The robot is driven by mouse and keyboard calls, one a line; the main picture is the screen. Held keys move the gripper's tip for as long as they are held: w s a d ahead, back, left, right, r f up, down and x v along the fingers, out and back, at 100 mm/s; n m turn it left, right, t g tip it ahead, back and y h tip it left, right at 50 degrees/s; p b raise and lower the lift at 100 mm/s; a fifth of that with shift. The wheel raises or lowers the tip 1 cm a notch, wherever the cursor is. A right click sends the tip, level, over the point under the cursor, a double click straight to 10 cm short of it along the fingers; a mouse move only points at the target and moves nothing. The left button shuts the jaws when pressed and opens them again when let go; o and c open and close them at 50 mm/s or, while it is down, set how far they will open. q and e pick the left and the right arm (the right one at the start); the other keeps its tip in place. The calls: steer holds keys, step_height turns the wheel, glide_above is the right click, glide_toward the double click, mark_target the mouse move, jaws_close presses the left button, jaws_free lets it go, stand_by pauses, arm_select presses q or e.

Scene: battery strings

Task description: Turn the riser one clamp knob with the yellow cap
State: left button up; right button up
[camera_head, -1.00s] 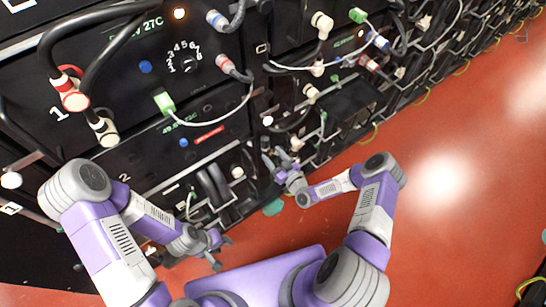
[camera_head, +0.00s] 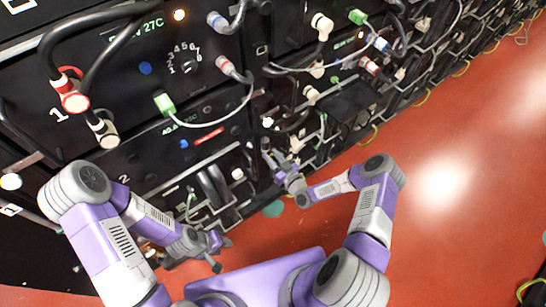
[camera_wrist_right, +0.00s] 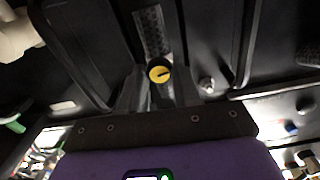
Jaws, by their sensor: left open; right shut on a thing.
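The knob with the yellow cap (camera_wrist_right: 159,74) shows in the right wrist view, with a dark mark across the cap. My right gripper (camera_wrist_right: 158,96) is shut on it, one dark finger on each side. In the head view my right gripper (camera_head: 277,158) is at the lower front of the black racks; the yellow cap cannot be made out there. My left gripper (camera_head: 219,252) is open and empty, low in front of the racks and apart from them.
Black battery modules with cables fill the left and top. A red-white plug (camera_head: 74,101), a green plug (camera_head: 165,104) and a numbered dial (camera_head: 189,66) are on the upper module. The red floor (camera_head: 455,200) is clear at right.

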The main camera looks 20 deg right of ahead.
steer(key=m, duration=0.5)
steer(key=shift+f, duration=0.1)
steer(key=m, duration=0.4)
steer(key=shift+d+m, duration=0.1)
steer(key=shift+m, duration=0.3)
steer(key=m, duration=0.5)
steer(key=shift+f+m, duration=0.1)
steer(key=shift+m, duration=2.2)
steer(key=o, duration=1.1)
steer(key=shift+c, duration=0.2)
steer(key=shift+s, duration=0.1)
steer(key=p+v, duration=0.1)
steer(key=v, duration=0.6)
steer(key=shift+s+p, duration=0.2)
steer(key=shift+p, duration=0.15)
